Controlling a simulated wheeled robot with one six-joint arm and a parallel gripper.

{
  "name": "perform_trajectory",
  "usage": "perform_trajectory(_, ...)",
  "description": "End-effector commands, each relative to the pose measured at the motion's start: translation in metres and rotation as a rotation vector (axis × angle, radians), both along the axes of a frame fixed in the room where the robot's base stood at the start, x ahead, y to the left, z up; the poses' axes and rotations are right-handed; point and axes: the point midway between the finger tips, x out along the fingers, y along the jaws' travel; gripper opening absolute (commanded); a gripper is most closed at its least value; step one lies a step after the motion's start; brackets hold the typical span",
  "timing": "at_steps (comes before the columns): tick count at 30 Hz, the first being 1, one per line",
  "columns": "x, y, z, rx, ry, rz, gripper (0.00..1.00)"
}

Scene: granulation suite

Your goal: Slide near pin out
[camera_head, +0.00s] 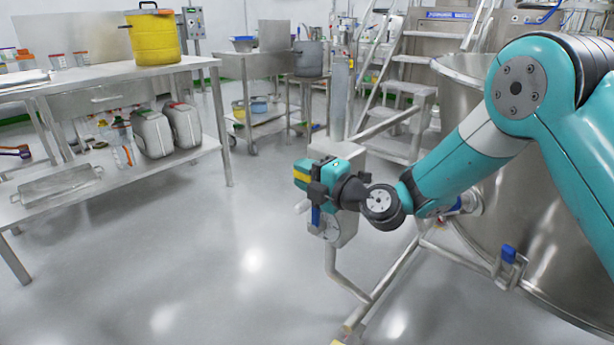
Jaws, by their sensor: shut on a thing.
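My gripper (315,192) is at the middle of the view, in front of a grey box on the stand of the big steel vessel. It is shut on a narrow blue piece (316,215), which looks like a pin's handle and hangs below the dark jaws. The jaws hide most of the piece, and I cannot tell whether its shaft sits in a hole. Another blue-topped fitting (508,252) stands upright on the vessel's frame at lower right, apart from my gripper.
The steel vessel (545,225) fills the right side, and its tubular frame (375,290) runs along the floor. A steel table (110,76) with a yellow drum (153,37) stands at left. Steps (400,88) rise behind. The floor (200,260) at centre left is clear.

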Motion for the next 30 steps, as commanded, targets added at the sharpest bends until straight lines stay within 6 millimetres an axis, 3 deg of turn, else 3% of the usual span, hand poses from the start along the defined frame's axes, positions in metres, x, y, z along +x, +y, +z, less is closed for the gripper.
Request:
perform_trajectory(2, -0.004, 0.003, -0.002, -0.002, 0.007, 0.011, 0.0)
perform_trajectory(3, -0.004, 0.003, -0.002, -0.002, 0.007, 0.011, 0.37)
perform_trajectory(6, -0.004, 0.003, -0.001, -0.001, 0.006, 0.01, 0.53)
perform_trajectory(19, -0.007, -0.005, -0.004, 0.0, 0.003, 0.005, 0.53)
perform_trajectory(30, -0.039, -0.046, -0.009, 0.001, 0.001, 0.004, 0.53)
